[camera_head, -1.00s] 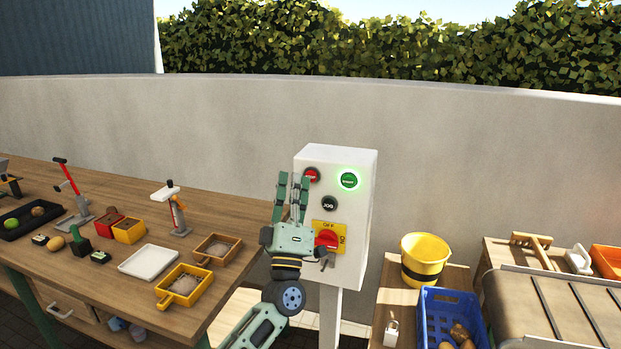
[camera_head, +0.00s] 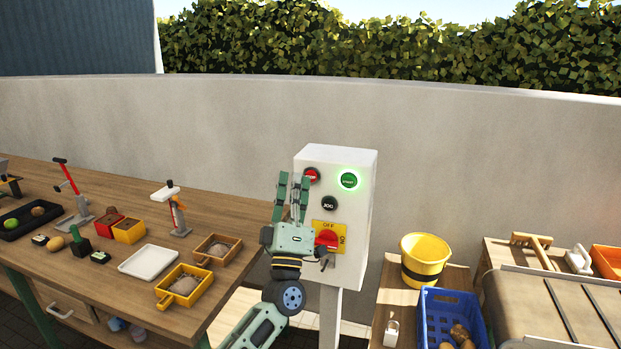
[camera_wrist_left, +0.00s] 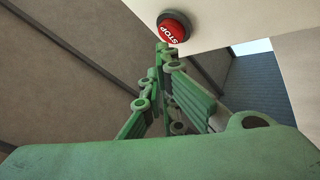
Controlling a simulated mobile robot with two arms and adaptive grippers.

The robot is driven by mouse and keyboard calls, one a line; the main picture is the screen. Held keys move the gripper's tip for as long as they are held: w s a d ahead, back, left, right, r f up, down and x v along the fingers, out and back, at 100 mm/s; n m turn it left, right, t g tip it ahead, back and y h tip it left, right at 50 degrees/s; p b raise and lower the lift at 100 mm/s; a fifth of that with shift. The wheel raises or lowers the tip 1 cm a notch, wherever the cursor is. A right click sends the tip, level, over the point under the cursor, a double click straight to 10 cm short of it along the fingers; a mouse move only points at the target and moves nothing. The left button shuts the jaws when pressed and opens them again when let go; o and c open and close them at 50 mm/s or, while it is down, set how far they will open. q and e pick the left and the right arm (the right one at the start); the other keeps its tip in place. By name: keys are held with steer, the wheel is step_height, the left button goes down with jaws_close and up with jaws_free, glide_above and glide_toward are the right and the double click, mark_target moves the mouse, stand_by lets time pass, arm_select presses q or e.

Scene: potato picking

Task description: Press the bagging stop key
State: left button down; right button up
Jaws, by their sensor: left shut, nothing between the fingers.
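The red stop key (camera_head: 312,175) is at the upper left of a white control box (camera_head: 361,215). It is partly hidden behind my left gripper (camera_head: 293,180) in the head view. In the left wrist view the stop key (camera_wrist_left: 174,27) reads STOP and lies just beyond the fingertips of my left gripper (camera_wrist_left: 165,48). The gripper is shut and empty, pointing up in front of the box. I cannot tell whether the fingertips touch the key. My right gripper is not in view.
The box also has a lit green start key (camera_head: 349,181), a black jog key (camera_head: 329,203) and a red rotary switch (camera_head: 327,239) on a yellow plate. A wooden table (camera_head: 130,200) with trays stands left. A yellow bucket (camera_head: 425,260) and blue crate (camera_head: 450,305) stand right.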

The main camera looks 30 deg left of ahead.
arm_select(q)
steer(key=shift+w, duration=0.4)
steer(key=shift+w+a+b, duration=0.15)
steer(key=shift+w+b, duration=0.2)
steer(key=shift+b, duration=0.1)
stand_by(0.5)
stand_by(0.3)
steer(key=shift+s+d+p, duration=0.2)
steer(key=shift+s+p, duration=0.3)
steer(key=shift+s, duration=0.3)
steer(key=s+p, duration=0.1)
steer(key=s, duration=0.1)
steer(key=s+d+p, duration=0.1)
steer(key=s, duration=0.1)
steer(key=shift+s, duration=0.4)
